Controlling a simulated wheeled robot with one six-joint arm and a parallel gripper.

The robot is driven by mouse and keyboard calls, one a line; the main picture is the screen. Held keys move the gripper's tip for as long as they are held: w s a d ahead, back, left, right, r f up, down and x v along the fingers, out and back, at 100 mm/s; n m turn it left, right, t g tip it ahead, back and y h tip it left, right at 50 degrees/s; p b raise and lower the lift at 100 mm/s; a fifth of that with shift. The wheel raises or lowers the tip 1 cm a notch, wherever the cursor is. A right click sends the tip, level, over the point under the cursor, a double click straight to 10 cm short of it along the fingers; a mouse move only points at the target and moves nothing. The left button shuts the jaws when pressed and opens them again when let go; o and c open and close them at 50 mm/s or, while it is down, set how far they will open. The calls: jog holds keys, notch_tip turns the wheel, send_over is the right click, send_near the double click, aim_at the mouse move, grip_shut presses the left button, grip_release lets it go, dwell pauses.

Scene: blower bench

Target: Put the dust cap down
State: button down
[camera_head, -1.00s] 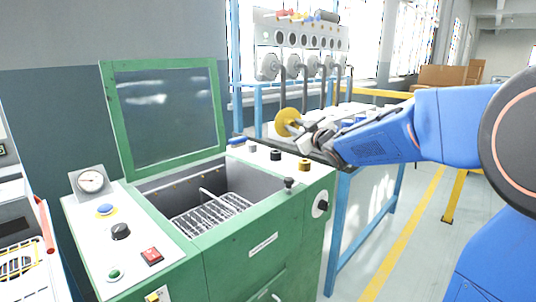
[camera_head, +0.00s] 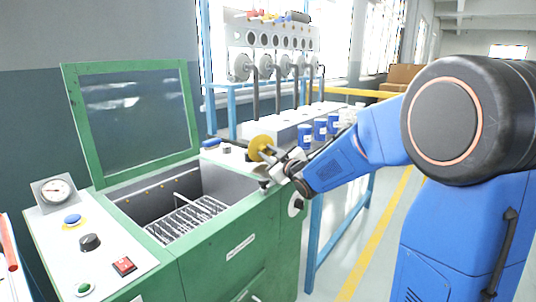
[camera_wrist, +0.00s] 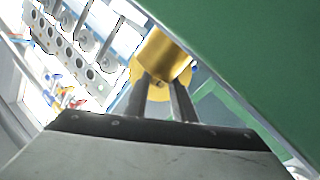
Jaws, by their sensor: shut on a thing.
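The dust cap is a yellow, brass-coloured round piece (camera_head: 259,146) with a flange. My gripper (camera_head: 271,154) is shut on it and holds it in the air above the right end of the green machine's top. In the wrist view the cap (camera_wrist: 165,58) sits between the two dark fingers (camera_wrist: 163,92), with its cylindrical part pointing away and its wider disc at the fingertips. The gripper hides part of the machine's right top, including some small items there.
The green machine (camera_head: 225,262) has an open lid (camera_head: 135,112) and a basin with a wire basket (camera_head: 187,220). A control panel (camera_head: 85,246) with a gauge is at left. Blue-and-white containers (camera_head: 305,136) stand on the bench behind. Floor is clear at right.

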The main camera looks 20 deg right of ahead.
jog(key=shift+f, duration=0.15)
jog(key=c, duration=1.5)
grip_release()
jog(key=shift+o, duration=0.2)
